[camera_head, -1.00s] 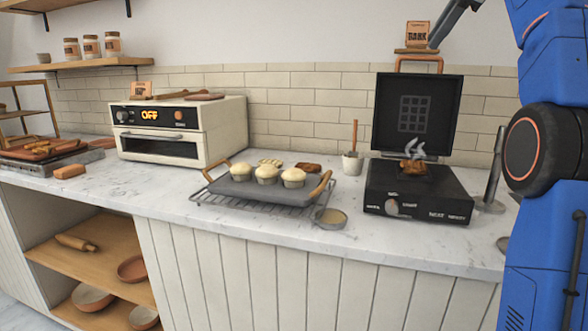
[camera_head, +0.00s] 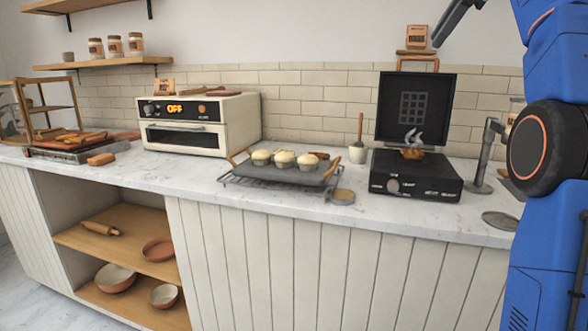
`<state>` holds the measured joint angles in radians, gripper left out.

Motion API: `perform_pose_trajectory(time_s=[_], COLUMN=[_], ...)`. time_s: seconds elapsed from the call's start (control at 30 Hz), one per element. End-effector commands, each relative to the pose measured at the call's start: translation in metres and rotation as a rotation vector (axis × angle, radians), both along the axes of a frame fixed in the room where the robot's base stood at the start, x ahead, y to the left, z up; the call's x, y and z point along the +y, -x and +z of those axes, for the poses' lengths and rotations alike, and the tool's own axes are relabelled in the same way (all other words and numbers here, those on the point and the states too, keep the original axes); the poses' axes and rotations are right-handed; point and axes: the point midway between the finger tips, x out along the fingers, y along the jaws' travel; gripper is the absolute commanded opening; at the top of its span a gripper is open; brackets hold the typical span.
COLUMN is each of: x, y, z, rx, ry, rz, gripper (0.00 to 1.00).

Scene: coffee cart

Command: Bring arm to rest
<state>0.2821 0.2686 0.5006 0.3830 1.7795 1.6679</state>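My arm, blue with a dark round joint, fills the right side of the head view. A dark end part that looks like my gripper (camera_head: 455,22) shows at the top, cut by the frame edge, above and behind the open waffle maker (camera_head: 416,178). It is well clear of the counter. Its fingers are too unclear to tell open from shut, and I see nothing held.
Steam rises over a waffle on the waffle maker. A metal post (camera_head: 487,155) stands near my arm.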

Motion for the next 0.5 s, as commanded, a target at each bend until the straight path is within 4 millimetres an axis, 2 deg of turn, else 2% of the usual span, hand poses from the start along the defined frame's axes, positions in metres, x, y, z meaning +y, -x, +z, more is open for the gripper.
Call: perform_pose_trajectory(time_s=[0.5], x=[0.018], y=[0.024], z=[-0.021], rx=[-0.009], ry=[0.106], rz=[0.122], gripper=[0.2])
